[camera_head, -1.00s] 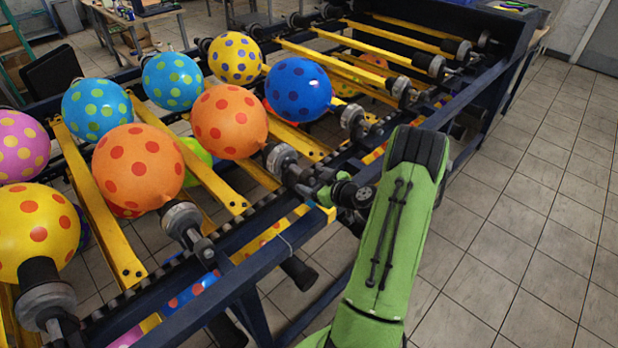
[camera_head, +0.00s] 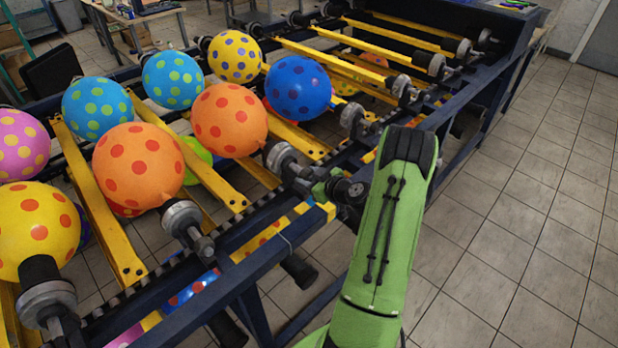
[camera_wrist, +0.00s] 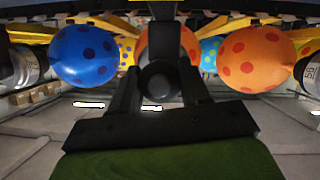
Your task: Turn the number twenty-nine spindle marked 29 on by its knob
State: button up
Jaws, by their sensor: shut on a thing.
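The spindle (camera_head: 282,160) in front of me holds an orange balloon (camera_head: 229,121) with red dots. No number can be read on it. My gripper (camera_head: 328,187) is at the outer end of this spindle, and its fingers are shut on the dark round knob. In the wrist view my gripper (camera_wrist: 160,92) has one finger on each side of the knob (camera_wrist: 160,80). The orange balloon (camera_wrist: 158,42) shows behind, partly hidden by the dark spindle and finger parts.
A blue balloon (camera_head: 298,89) and another orange balloon (camera_head: 138,165) sit on the neighbouring spindles. A spindle at the right edge of the wrist view bears a label (camera_wrist: 312,72), hard to read. The blue frame rail (camera_head: 262,262) runs below my gripper. The tiled floor (camera_head: 520,210) at right is clear.

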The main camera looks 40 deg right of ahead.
jog(key=shift+f+m+y+b, duration=0.1)
jog(key=shift+m+y+b, duration=0.8)
jog(key=shift+m+b, duration=0.25)
jog(key=m+y+b, duration=0.1)
jog(key=m+y, duration=0.1)
jog(key=m, duration=0.1)
jog(key=m+y, duration=0.2)
jog(key=m, duration=0.1)
jog(key=shift+m+t, duration=0.25)
jog(key=shift+t, duration=0.05)
jog(key=m+t+y, duration=0.1)
jog(key=m, duration=0.2)
jog(key=shift+m+y, duration=0.3)
jog(key=shift+m, duration=0.1)
jog(key=shift+t, duration=0.3)
jog(key=o, duration=1)
jog(key=shift+o, duration=0.2)
